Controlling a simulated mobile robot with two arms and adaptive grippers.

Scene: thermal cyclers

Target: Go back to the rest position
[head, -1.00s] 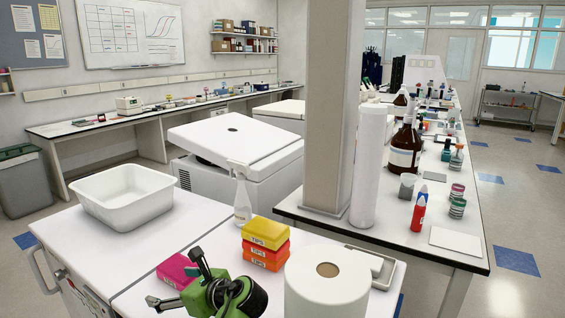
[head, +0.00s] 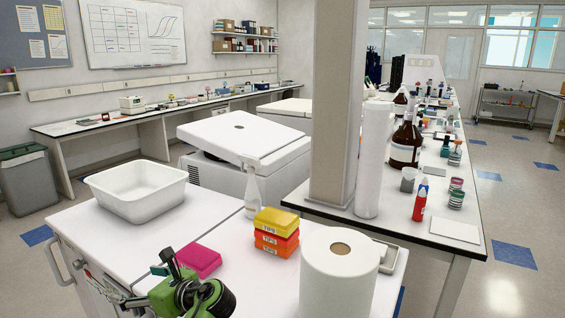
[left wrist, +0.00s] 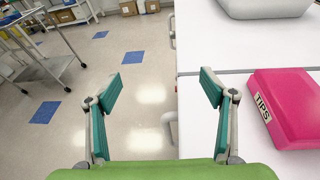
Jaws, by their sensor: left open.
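My left gripper (head: 166,262) shows at the bottom of the head view, over the near left edge of the white bench (head: 215,287). In the left wrist view its two fingers (left wrist: 157,92) are spread wide with nothing between them. Behind the fingers are the floor and the bench edge. A pink tips box (head: 200,260) lies on the bench just right of the gripper and apart from it; it also shows at the right of the left wrist view (left wrist: 290,105). My right gripper is not in view.
A white basin (head: 137,205) stands at the back left of the bench. Stacked yellow and orange-red tips boxes (head: 276,232), a spray bottle (head: 252,190) and a large white paper roll (head: 338,285) stand to the right. Open floor lies left of the bench.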

